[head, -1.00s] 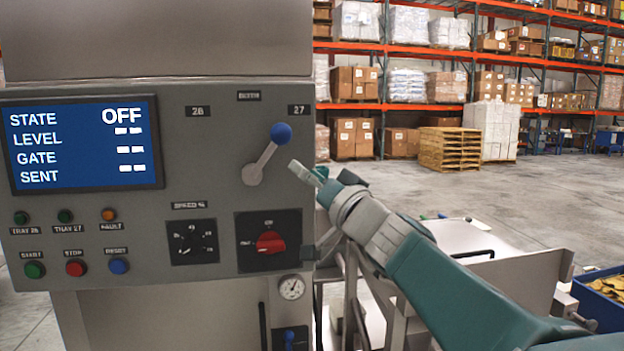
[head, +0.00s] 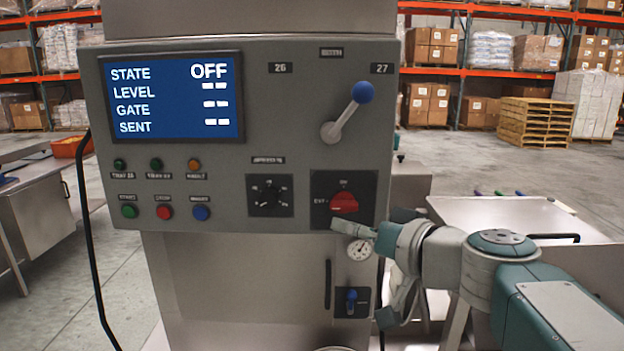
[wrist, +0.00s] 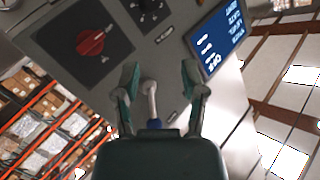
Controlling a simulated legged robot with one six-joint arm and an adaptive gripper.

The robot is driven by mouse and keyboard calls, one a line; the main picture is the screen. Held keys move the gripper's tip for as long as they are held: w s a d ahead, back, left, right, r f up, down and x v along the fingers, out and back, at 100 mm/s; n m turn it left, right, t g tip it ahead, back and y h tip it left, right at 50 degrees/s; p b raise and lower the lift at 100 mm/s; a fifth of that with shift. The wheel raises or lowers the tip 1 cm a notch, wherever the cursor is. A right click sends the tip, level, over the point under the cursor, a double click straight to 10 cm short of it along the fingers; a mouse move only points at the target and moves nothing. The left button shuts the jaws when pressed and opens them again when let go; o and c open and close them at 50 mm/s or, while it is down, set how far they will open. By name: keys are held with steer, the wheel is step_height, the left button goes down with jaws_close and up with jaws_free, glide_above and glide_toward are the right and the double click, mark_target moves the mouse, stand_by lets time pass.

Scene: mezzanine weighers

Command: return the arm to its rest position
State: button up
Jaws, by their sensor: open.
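My arm reaches in from the lower right of the head view. My gripper (head: 358,232) is in front of the grey control panel's lower right corner, just below the red rotary switch (head: 344,203). In the wrist view my gripper (wrist: 160,76) is open, with its two fingers spread and nothing held. The lever (head: 347,113) with a blue ball stands tilted up to the right, above my gripper in the head view. In the wrist view the lever (wrist: 151,98) appears between the fingers, apparently beyond them. The gap to the panel is hard to judge.
The panel screen (head: 172,96) reads STATE OFF. A steel table (head: 500,214) stands behind my arm. Open floor lies beyond, before pallet racks.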

steer(key=s+f+g+h, duration=0.35)
steer(key=s+f, duration=0.45)
steer(key=f, duration=0.3)
steer(key=s+d+f+m+g+h, duration=0.2)
steer(key=s+d+f+g+h, duration=0.1)
steer(key=s+d+f+h, duration=0.4)
step_height(320, 180, down, 2)
steer(key=shift+s+d+f, duration=0.25)
steer(key=shift+s+d, duration=0.5)
steer(key=shift+d, duration=0.15)
steer(key=shift+d, duration=0.1)
